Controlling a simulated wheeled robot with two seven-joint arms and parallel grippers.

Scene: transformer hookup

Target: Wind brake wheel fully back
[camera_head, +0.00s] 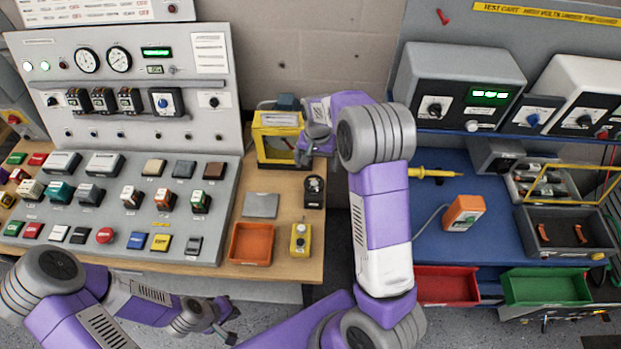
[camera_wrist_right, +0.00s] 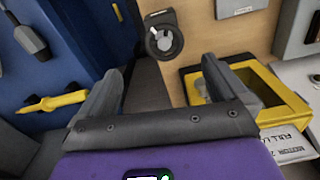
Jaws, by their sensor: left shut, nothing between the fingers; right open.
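A brake wheel is not clearly recognisable in either view. A yellow-framed box (camera_head: 265,130) stands at the back of the wooden bench. It shows at the right in the right wrist view (camera_wrist_right: 288,108), where one finger overlaps it. My right gripper (camera_head: 304,150) is at the box's right side, partly hidden by its own wrist in the head view. In the right wrist view its fingers (camera_wrist_right: 163,85) are apart with nothing between them. My left gripper (camera_head: 228,324) is shut and empty, low in front of the bench.
A dark round holder (camera_head: 314,191) stands in front of the box and shows beyond my fingers in the wrist view (camera_wrist_right: 163,38). An orange tray (camera_head: 250,243) and yellow pendant (camera_head: 300,239) lie nearer. A yellow probe (camera_head: 434,173) lies on the blue bench (camera_head: 400,225), across a gap.

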